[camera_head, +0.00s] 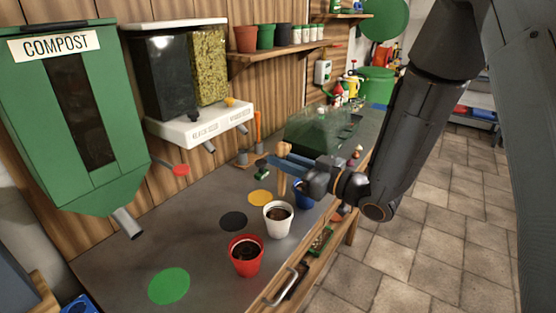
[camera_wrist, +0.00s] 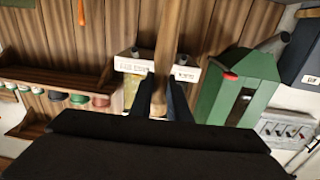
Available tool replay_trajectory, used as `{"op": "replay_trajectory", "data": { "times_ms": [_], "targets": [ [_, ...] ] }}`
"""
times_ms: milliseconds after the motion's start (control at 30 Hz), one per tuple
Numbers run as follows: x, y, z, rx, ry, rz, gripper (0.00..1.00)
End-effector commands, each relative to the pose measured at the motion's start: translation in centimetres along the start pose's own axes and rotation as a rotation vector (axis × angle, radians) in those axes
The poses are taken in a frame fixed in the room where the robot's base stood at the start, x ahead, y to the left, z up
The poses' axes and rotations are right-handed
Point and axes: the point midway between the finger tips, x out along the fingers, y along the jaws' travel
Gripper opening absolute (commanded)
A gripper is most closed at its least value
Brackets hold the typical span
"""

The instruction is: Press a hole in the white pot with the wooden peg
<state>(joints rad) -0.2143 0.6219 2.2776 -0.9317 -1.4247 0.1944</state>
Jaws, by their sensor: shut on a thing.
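The white pot (camera_head: 277,229) stands upright on the grey bench, filled with dark soil. The wooden peg (camera_head: 282,184) is upright in my gripper (camera_head: 284,163), which is shut on it. The peg's lower end is close to the far rim of the white pot in the head view; I cannot tell how far above or behind the pot it is. I see no hole in the soil. In the wrist view the peg (camera_wrist: 167,40) runs between the two dark fingers of my gripper (camera_wrist: 163,97); the pot is not in that view.
A red pot (camera_head: 246,260) with soil stands in front of the white pot, and a blue pot (camera_head: 303,198) is behind, partly hidden by my wrist. Green (camera_head: 169,286), black (camera_head: 233,221) and yellow (camera_head: 260,198) discs lie on the bench (camera_head: 205,250). A clear green cover (camera_head: 318,130) stands farther back.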

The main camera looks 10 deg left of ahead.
Motion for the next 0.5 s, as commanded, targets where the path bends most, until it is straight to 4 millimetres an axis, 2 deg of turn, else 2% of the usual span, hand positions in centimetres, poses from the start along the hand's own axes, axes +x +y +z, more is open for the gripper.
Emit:
{"op": "replay_trajectory", "data": {
  "times_ms": [133,500],
  "targets": [
    [0.3,-1.4,-0.1,-0.001,0.0,-0.046,0.0],
    [0.3,-1.4,2.3,0.0,0.0,-0.047,0.0]
  ]
}}
